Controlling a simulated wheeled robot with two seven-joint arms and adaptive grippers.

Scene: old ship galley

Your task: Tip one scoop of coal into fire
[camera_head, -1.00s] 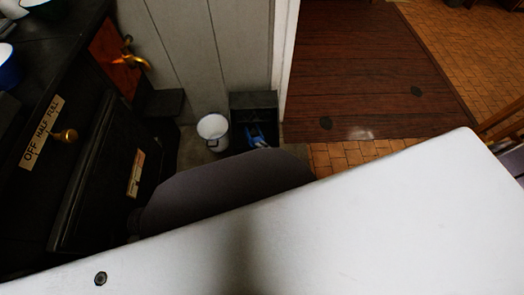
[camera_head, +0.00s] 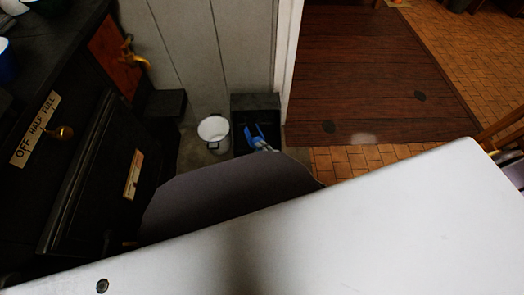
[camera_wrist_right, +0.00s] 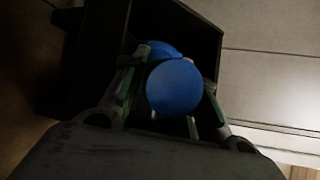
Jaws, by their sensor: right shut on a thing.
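A dark open-topped box (camera_head: 256,101) stands on the floor by the pale panelled wall. A blue scoop (camera_head: 254,131) shows at the box's opening; its blue rounded part also shows large in the right wrist view (camera_wrist_right: 173,88). My right gripper (camera_head: 265,146) reaches to the box and is shut on the scoop, with its fingers (camera_wrist_right: 170,82) either side of the blue part. The rest of the scoop and any coal are hidden or too dark to tell. The black stove (camera_head: 75,65) is at the left. No fire is visible. My left gripper is not in view.
A white bucket (camera_head: 213,130) stands just left of the box.

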